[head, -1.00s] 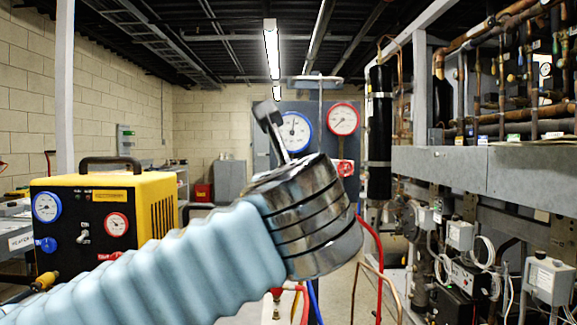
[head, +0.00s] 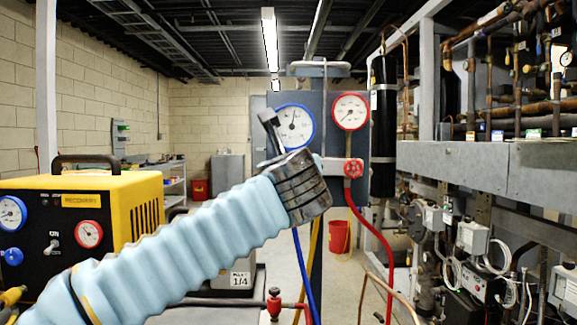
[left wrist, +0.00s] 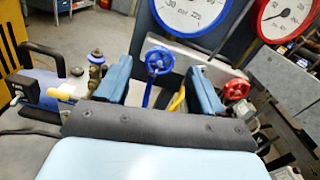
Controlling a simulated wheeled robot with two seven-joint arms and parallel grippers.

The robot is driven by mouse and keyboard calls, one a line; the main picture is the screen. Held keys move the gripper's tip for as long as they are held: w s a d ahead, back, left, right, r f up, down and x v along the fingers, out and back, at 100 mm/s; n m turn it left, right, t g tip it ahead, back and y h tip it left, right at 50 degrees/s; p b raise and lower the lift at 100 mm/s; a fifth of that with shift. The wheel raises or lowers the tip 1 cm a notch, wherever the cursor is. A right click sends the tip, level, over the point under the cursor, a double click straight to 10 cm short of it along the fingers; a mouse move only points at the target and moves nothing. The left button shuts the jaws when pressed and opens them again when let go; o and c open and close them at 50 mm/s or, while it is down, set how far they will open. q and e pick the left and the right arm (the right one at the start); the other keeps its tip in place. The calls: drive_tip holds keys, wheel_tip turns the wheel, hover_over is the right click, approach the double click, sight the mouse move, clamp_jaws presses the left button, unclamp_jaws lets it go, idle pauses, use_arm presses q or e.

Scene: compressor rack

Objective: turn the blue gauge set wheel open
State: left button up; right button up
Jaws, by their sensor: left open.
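The blue wheel (left wrist: 158,61) shows in the left wrist view, on the pale manifold block of the gauge set below the blue-rimmed gauge (head: 294,127). My left gripper (left wrist: 159,72) is open, one finger on each side of the blue wheel in that picture. I cannot tell whether either finger touches it. In the head view my left gripper (head: 270,133) covers the place of the blue wheel, and one finger sticks up in front of the blue gauge. The red wheel (head: 353,169) is to the right, below the red-rimmed gauge (head: 350,111). My right gripper is not in view.
A yellow and black recovery machine (head: 85,215) stands at the left. A red hose (head: 378,235) and a blue hose (head: 304,270) hang below the gauges. The compressor rack (head: 470,165) with its pipes fills the right side. A red bucket (head: 340,236) stands on the floor behind.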

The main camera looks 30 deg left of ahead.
use_arm(q)
drive_tip(key=shift+x, duration=1.2)
drive_tip(key=c, duration=1.1)
drive_tip(key=shift+o, duration=0.2)
